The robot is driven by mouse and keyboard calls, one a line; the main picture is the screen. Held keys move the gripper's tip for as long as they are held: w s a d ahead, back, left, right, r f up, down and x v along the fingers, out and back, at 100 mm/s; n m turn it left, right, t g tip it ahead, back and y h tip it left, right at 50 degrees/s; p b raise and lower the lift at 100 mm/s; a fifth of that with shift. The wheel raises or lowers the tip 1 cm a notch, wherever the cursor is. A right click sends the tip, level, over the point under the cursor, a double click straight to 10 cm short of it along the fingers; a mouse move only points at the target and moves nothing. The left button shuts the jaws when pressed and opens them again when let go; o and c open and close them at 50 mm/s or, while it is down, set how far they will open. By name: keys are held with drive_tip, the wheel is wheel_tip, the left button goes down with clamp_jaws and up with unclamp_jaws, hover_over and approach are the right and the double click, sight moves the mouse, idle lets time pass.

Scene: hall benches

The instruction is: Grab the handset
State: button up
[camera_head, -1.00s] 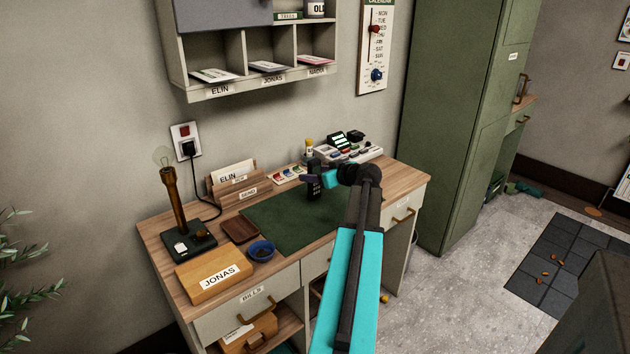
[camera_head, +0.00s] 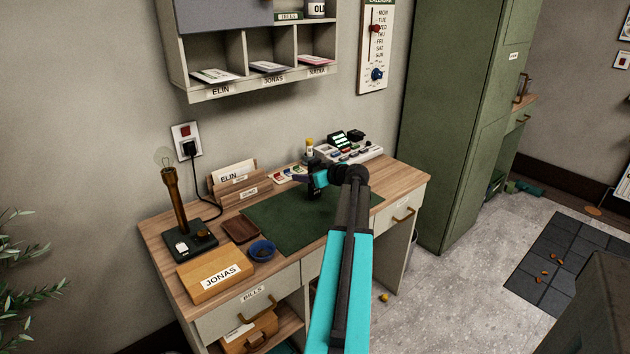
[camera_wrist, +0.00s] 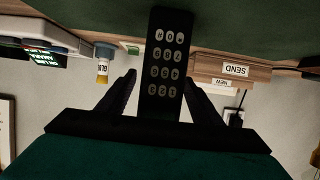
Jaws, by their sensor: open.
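The handset (camera_head: 313,193) is a dark upright block standing on the green desk mat (camera_head: 275,230), partly hidden by my gripper in the head view. In the wrist view, which is upside down, the handset (camera_wrist: 168,45) shows its black face with a pale number keypad. My gripper (camera_wrist: 160,76) is open, with one finger on each side of the handset in the picture. Gaps show between the fingers and the handset. In the head view my gripper (camera_head: 318,176) overlaps the upper part of the handset.
A glue bottle (camera_head: 309,147) and a switch panel (camera_head: 352,152) stand behind the mat. A letter rack (camera_head: 235,187), a blue bowl (camera_head: 262,250), a lamp (camera_head: 178,215) and a JONAS box (camera_head: 216,270) are to the left.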

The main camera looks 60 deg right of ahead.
sight(309, 165)
drive_tip(key=shift+c, duration=0.2)
drive_tip(key=c, duration=1.2)
drive_tip(key=shift+c, duration=0.4)
drive_tip(key=shift+r, duration=1.5)
drive_tip(key=shift+s+r+b, duration=0.2)
drive_tip(key=shift+r+b, duration=0.1)
drive_tip(key=s+r+b, duration=0.1)
drive_tip(key=s, duration=1.4)
drive_tip(key=shift+s+d+r+b, duration=0.2)
drive_tip(key=shift+s+d+b, duration=0.1)
drive_tip(key=shift+d+b, duration=0.15)
